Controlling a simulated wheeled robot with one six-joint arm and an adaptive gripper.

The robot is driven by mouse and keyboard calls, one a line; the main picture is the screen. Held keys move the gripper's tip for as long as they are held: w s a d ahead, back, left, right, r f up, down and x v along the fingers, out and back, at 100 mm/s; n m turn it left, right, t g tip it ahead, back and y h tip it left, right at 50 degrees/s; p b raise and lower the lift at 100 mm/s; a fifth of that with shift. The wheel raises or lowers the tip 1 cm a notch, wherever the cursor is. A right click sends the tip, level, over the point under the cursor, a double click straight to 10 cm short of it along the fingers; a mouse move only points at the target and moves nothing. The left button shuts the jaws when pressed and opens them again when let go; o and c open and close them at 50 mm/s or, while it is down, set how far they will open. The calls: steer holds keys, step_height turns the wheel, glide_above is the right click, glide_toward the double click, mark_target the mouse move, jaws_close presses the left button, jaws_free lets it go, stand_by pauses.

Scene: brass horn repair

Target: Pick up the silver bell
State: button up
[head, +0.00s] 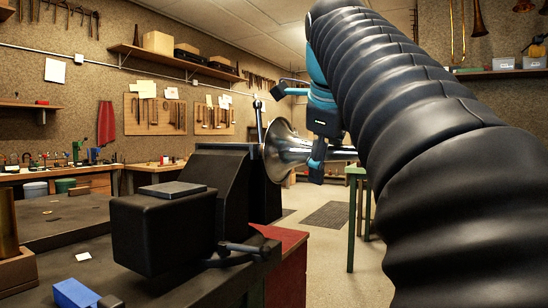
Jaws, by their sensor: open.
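The silver bell (287,153) is in the middle of the head view, lying sideways with its wide flare to the left and its narrow stem to the right. It appears just beyond a dark bench machine, whose edge is close to the flare. My gripper (318,158), blue and black, comes down from above at the bell's stem. One finger crosses in front of the stem. The jaws are open. I cannot tell whether the fingers touch the stem, and the far finger is partly hidden.
The dark bench vise or machine (168,232) stands at the front left on a dark bench top. An upright blue-grey rod (259,118) stands near the flare. A blue block (75,293) lies at the bottom left. A green-legged table (353,215) stands behind. The floor between is clear.

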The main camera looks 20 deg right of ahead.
steer(key=shift+c, duration=0.3)
jaws_close()
steer(key=shift+r, duration=0.25)
steer(key=s+d, duration=1.1)
steer(key=s, duration=0.3)
steer(key=shift+p, duration=0.3)
